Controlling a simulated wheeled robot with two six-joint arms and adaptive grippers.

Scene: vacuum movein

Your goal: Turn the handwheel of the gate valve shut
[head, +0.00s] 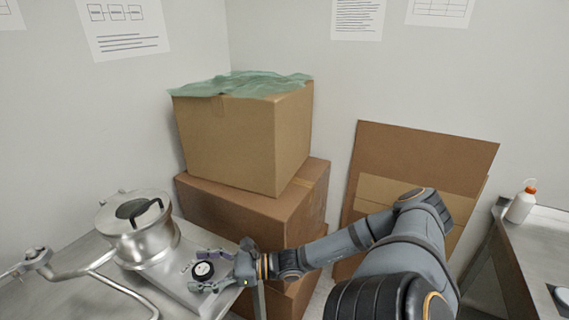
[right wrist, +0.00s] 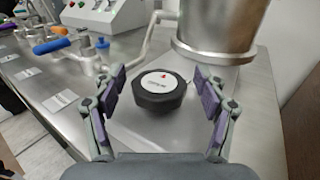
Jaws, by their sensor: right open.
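A black round handwheel (head: 203,270) with a white labelled top sits low over the steel bench plate, beside the steel chamber. It also shows in the right wrist view (right wrist: 160,92), where a small red mark is on its white face. My right gripper (head: 211,271) reaches in from the right and is open. Its two purple-padded fingers (right wrist: 158,84) stand on either side of the handwheel, with a visible gap on each side. The valve body under the wheel is hidden. My left gripper is not in view.
The steel chamber (head: 145,230) with a lidded top stands behind the handwheel. A bent pipe (head: 105,263) runs along its left. A blue handle (right wrist: 50,46) and a control box (right wrist: 100,14) are farther along the bench. Stacked cardboard boxes (head: 245,145) stand behind.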

